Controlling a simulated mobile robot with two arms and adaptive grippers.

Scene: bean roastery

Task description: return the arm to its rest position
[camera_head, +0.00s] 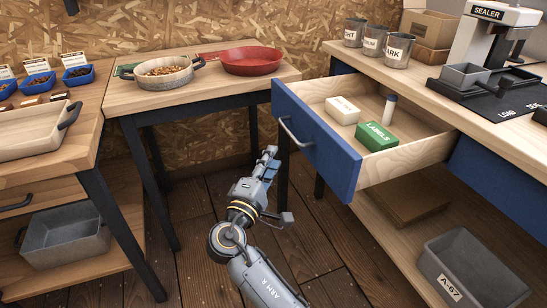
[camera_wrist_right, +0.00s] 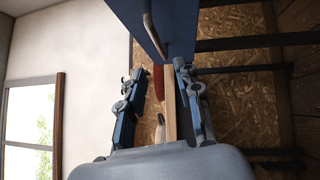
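My right arm (camera_head: 265,280) comes up from the bottom of the head view. Its gripper (camera_head: 268,158) is in front of the open blue drawer (camera_head: 318,138), just left of and below the drawer's bar handle (camera_head: 290,132). In the right wrist view the two fingers of this gripper (camera_wrist_right: 160,95) stand wide apart with nothing held between them. The drawer front (camera_wrist_right: 136,22) and its handle (camera_wrist_right: 155,38) show beyond the fingertips, apart from them. My left arm and gripper are in neither view.
The pulled-out drawer holds a white box (camera_head: 342,110), a green labels box (camera_head: 378,135) and a small upright cylinder (camera_head: 389,108). A side table (camera_head: 215,90) bears a pan (camera_head: 163,72) and a red dish (camera_head: 251,60). A grey bin (camera_head: 470,270) sits low right. Floor around the arm is clear.

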